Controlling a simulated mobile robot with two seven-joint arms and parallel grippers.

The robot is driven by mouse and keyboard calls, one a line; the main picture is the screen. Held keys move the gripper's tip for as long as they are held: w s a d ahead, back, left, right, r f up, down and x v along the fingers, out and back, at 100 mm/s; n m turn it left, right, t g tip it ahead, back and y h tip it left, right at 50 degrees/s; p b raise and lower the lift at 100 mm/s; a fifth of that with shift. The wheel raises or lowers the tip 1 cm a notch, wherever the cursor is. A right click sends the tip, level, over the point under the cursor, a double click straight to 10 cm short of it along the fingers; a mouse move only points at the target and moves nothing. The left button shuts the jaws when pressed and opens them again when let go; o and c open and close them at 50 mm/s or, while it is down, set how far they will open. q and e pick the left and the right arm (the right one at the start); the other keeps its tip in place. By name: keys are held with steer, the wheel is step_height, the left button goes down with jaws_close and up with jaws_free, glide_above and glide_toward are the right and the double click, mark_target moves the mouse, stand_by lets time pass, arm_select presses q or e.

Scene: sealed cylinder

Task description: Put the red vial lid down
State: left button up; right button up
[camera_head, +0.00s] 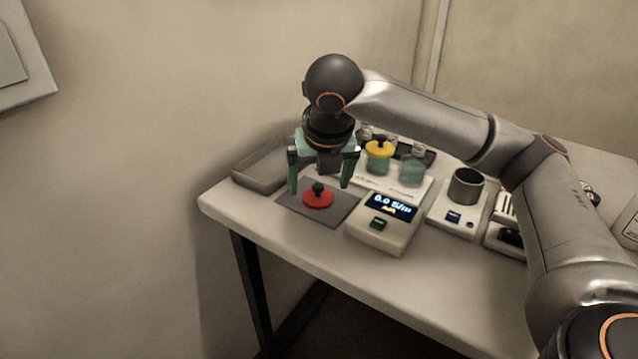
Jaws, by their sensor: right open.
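The red vial lid (318,198), a flat red disc with a dark knob on top, lies on a dark grey mat (341,207) near the left end of the table. My right gripper (320,189) is open above the lid, with its green fingers on either side of the knob and apart from it. Nothing is held between the fingers. My left gripper is not in view.
A grey tray (259,170) stands left behind the mat. A meter with a lit display (390,207) stands right of it. Behind are a yellow-lidded vial (379,157) and another vial (412,170). A device with a metal cup (466,186) is further right.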

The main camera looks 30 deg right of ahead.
steer(key=p+v, duration=0.2)
steer(key=v, duration=0.8)
steer(key=shift+s, duration=0.1)
steer(key=shift+a, duration=0.1)
